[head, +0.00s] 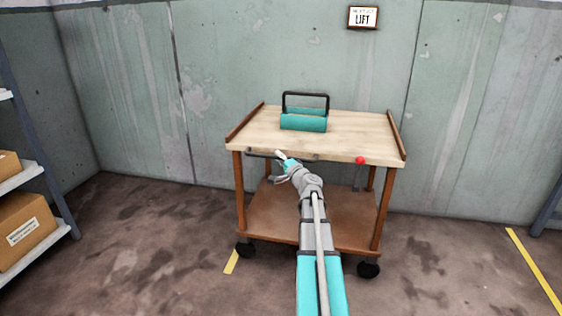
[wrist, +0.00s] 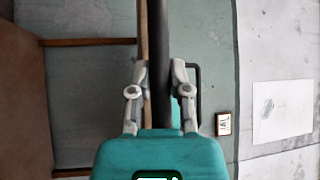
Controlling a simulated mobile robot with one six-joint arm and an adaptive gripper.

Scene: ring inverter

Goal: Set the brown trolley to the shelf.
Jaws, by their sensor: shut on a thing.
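The brown trolley (head: 345,142) stands upright against the back wall in the head view, with a pale wooden top, brown legs, a lower deck and black castors. A dark handle bar (head: 262,154) runs along its front edge. My gripper (head: 282,157) is at this bar, left of the trolley's middle. In the wrist view my gripper (wrist: 158,68) has its two fingers on either side of the dark bar (wrist: 159,95), shut on it. The shelf (head: 25,176) with cardboard boxes is at the far left, apart from the trolley. My arm hides part of the lower deck.
A teal toolbox (head: 303,123) with a black handle stands on the trolley top. A red knob (head: 360,160) is at its front edge. Yellow strips (head: 535,270) mark the floor. The floor between trolley and left shelf is clear. A LIFT sign (head: 363,18) hangs on the wall.

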